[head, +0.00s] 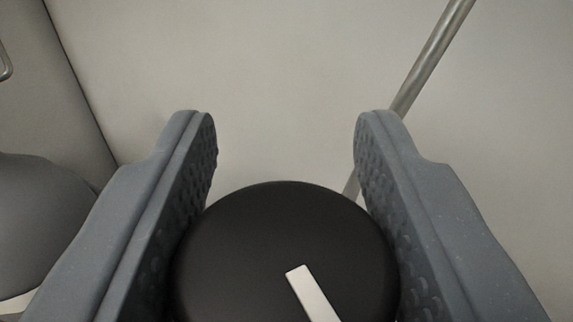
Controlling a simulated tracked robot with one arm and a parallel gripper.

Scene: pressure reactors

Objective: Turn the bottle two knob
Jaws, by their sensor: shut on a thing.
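A round black knob (250,240) with a white pointer bar (312,293) fills the lower middle of the head view. The bar slants from upper left to lower right and runs off the bottom edge. My gripper (285,145) has one grey textured finger on each side of the knob. The fingers are shut on its sides, and their tips reach past it toward the wall. The lower part of the knob is cut off by the frame. No label shows, so I cannot tell from the picture which bottle it belongs to.
A pale wall (270,80) stands behind the knob. A thin metal pipe (430,60) slants down from the top right behind the right finger. A grey rounded object (40,225) is at the left, with a darker grey panel (45,100) above it.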

